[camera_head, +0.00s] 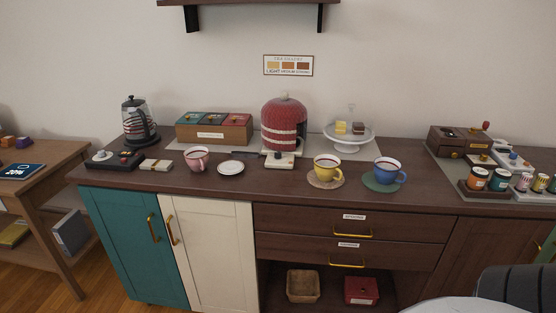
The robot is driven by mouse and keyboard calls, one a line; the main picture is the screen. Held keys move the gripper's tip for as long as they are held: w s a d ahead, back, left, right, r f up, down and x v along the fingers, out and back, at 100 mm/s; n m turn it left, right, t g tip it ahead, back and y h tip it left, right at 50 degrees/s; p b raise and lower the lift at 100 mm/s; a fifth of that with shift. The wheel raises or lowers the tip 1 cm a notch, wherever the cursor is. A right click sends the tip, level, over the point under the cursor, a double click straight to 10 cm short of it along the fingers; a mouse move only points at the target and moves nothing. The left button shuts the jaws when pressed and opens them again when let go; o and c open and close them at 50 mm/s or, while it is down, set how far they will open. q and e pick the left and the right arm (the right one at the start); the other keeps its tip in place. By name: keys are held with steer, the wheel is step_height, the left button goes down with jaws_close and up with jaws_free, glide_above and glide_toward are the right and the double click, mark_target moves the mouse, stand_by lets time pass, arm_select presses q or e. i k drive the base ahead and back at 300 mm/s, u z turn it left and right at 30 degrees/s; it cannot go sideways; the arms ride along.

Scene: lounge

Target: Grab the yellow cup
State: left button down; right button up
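The yellow cup (327,169) stands upright on a round tan coaster (325,180) near the front edge of the counter (230,185). It holds a dark drink, and its handle points to the right. A blue cup (388,171) stands to its right on a green coaster, and a pink cup (197,158) stands further left. Neither of my grippers shows in the head view.
A red cosy-covered machine (284,124) and a white cake stand (348,137) stand behind the yellow cup. A white saucer (231,168) lies to the left. Jars (478,178) stand at the right. A grey chair (508,287) and a pale round table (455,305) are at the lower right.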

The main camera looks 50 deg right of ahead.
mark_target(329, 171)
steer(key=z, duration=0.4)
steer(key=i, duration=0.7)
steer(key=z, duration=0.75)
